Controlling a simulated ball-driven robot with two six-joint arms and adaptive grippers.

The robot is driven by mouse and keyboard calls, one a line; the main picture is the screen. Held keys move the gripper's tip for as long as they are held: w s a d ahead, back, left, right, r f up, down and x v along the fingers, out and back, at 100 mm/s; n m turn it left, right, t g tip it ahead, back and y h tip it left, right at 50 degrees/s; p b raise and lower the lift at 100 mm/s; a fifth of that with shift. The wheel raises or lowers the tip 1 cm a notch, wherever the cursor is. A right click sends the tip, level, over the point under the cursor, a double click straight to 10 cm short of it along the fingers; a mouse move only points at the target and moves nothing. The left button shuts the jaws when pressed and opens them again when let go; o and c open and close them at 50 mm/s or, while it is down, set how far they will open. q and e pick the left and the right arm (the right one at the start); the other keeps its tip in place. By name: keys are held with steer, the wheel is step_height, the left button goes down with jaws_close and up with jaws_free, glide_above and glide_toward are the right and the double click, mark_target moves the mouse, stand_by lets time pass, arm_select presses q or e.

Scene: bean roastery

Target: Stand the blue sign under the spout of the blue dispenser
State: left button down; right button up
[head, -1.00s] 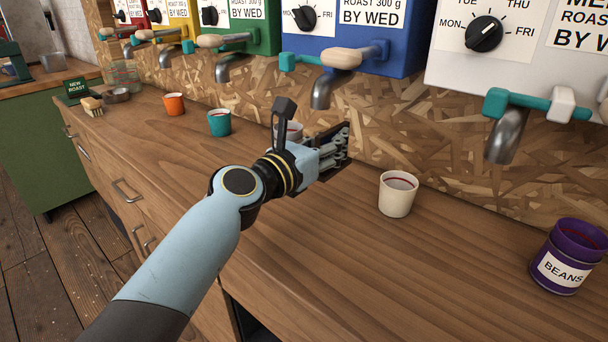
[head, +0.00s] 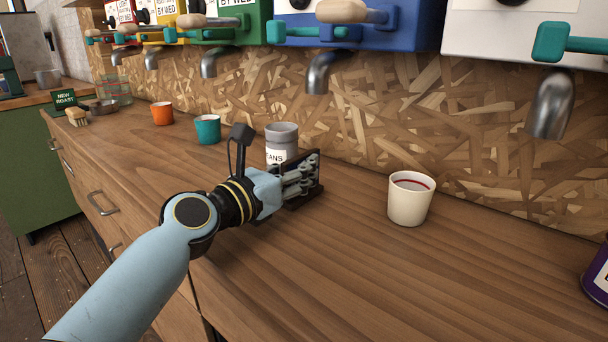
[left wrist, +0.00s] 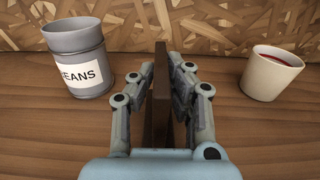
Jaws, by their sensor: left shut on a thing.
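My left gripper (head: 306,176) is shut on a thin, dark, upright panel, which I take to be the sign. The sign (left wrist: 161,95) shows edge-on between the fingers in the left wrist view; its printed face is hidden and I see no blue on it. In the head view the held sign is low by the counter, below and slightly left of the spout (head: 320,72) of the blue dispenser (head: 415,25). I cannot tell whether it touches the counter. My right gripper is not in view.
A grey BEANS can (head: 282,134) stands just behind and left of the gripper. A white cup (head: 410,203) stands to the right on the counter (head: 350,270). Teal (head: 207,130) and orange (head: 162,114) cups stand further left. A purple can (head: 597,278) is at the right edge.

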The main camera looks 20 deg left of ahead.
arm_select(q)
steer(key=shift+f, duration=0.1)
steer(key=c, duration=1.4)
jaws_free()
steer(key=shift+c, duration=0.2)
steer(key=shift+o, duration=0.4)
steer(key=shift+s+a, duration=0.15)
steer(key=shift+s, duration=0.2)
steer(key=v, duration=1)
steer(key=shift+s+a, duration=0.2)
steer(key=shift+s, duration=0.45)
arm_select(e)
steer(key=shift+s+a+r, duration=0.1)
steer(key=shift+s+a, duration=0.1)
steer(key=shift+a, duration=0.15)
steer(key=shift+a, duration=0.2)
